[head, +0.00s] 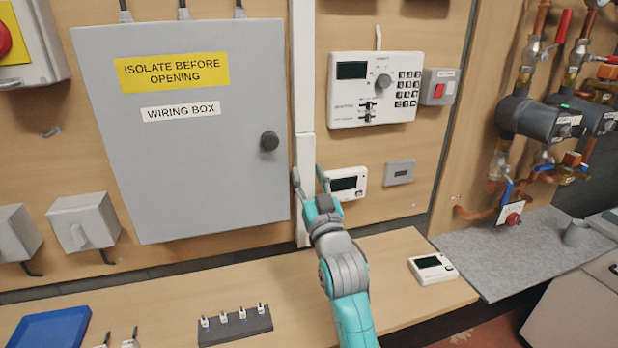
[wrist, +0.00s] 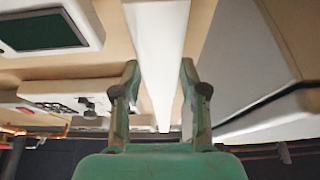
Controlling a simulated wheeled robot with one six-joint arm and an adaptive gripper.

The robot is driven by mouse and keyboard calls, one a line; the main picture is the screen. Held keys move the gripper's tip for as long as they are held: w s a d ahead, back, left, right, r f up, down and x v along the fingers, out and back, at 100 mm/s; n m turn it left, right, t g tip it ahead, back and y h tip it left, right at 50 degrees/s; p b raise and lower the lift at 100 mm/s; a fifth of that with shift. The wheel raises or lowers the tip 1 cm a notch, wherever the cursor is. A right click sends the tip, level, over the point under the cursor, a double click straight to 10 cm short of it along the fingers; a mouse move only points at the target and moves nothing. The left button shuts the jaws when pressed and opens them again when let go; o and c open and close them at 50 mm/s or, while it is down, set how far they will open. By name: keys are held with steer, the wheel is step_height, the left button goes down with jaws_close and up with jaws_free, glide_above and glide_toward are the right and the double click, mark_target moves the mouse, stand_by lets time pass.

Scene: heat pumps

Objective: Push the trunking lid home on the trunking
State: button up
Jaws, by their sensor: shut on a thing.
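The trunking (head: 302,70) is a white vertical channel on the wooden wall, just right of the grey wiring box. The trunking lid (head: 305,152) is a narrow white strip in line with it, running down between my fingers. My gripper (head: 310,180) is at the lower part of the strip, one finger on each side. In the wrist view the white lid (wrist: 158,45) passes between the two green fingers of my gripper (wrist: 160,95), which is shut on it. I cannot tell from these views whether the lid sits flush on the trunking.
The wiring box (head: 190,130) stands close on the left, its black knob (head: 269,141) near my gripper. A small white thermostat (head: 347,184) is close on the right. Below, the bench (head: 290,290) carries a connector strip (head: 235,326) and another white unit (head: 432,269).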

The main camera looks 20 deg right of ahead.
steer(key=shift+w, duration=0.25)
stand_by(0.5)
steer(key=o, duration=0.8)
steer(key=shift+s, duration=0.1)
steer(key=shift+s, duration=0.9)
steer(key=shift+s+d, duration=0.5)
steer(key=shift+s, duration=1.85)
steer(key=shift+s+d, duration=0.5)
steer(key=shift+s, duration=1.8)
steer(key=shift+s+d, duration=0.5)
steer(key=shift+s, duration=1.85)
